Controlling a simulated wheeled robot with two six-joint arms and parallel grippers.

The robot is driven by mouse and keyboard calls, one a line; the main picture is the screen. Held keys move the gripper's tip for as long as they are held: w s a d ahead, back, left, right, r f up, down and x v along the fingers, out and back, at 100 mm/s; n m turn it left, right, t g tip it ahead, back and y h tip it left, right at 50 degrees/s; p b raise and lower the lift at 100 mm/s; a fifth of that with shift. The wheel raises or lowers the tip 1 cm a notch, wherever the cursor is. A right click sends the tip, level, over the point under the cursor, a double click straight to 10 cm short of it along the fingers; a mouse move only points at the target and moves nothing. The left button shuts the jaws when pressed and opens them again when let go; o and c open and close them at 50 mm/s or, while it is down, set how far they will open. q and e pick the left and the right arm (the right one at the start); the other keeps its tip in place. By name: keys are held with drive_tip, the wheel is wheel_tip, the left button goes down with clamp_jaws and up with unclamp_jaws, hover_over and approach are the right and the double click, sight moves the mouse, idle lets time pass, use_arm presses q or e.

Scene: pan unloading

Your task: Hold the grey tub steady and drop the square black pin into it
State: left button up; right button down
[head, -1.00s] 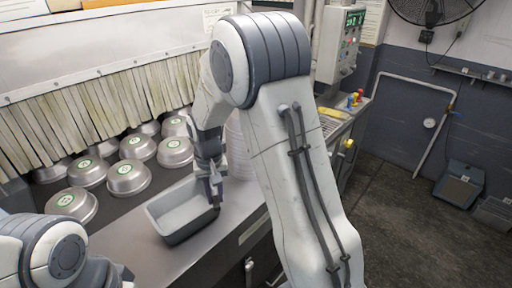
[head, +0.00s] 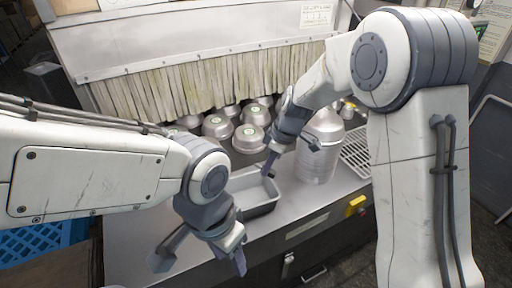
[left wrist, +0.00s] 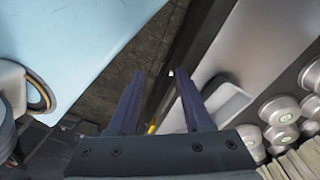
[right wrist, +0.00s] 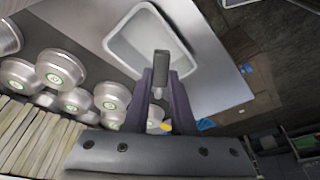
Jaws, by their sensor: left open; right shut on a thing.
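The grey tub (head: 262,211) is an open rectangular tray on the metal counter. My right gripper (head: 271,168) is shut on the square black pin (right wrist: 161,66) and holds it above the tub. In the right wrist view the pin stands out between the fingers, over the inside of the tub (right wrist: 128,42). My left gripper (head: 200,266) is open and empty, in front of the tub and to its left, apart from it. In the left wrist view its spread fingers (left wrist: 158,74) lie left of the tub (left wrist: 226,101).
Several round metal pans (head: 217,127) with green labels sit behind the tub, before a strip curtain (head: 190,88). The counter (head: 140,235) is bare to the left. A blue crate (head: 40,238) is at far left.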

use_arm(q)
drive_tip(key=shift+r+p, duration=0.55)
drive_tip(key=shift+r, duration=0.45)
drive_tip(key=shift+c, duration=0.8)
drive_tip(key=w+d+f+n+t+h, duration=0.2)
drive_tip(key=w+d+f+n+t, duration=0.2)
drive_tip(key=w+d+f+n, duration=0.5)
drive_tip(key=w+a+f+n+t+y, duration=0.2)
drive_tip(key=w+a+f+t+y, duration=0.2)
drive_tip(key=w+f, duration=0.55)
drive_tip(key=w+a+f+n+t+y, duration=0.1)
drive_tip(key=a+f+t+y, duration=0.3)
drive_tip(key=a, duration=0.5)
drive_tip(key=shift+t+h, duration=0.3)
drive_tip(key=shift+t, duration=0.1)
drive_tip(key=x, duration=0.3)
drive_tip(key=r+x, duration=0.1)
drive_tip(key=x, duration=0.7)
drive_tip(key=shift+w+a+r, duration=0.1)
drive_tip(key=shift+w+r, duration=0.1)
use_arm(e)
drive_tip(key=a+r+n, duration=0.1)
drive_tip(key=a+n, duration=0.1)
drive_tip(key=a+r+n+g+y, duration=0.1)
drive_tip(key=shift+w+a+r+n, duration=0.25)
drive_tip(key=shift+a+r+n, duration=0.1)
drive_tip(key=shift+n, duration=0.05)
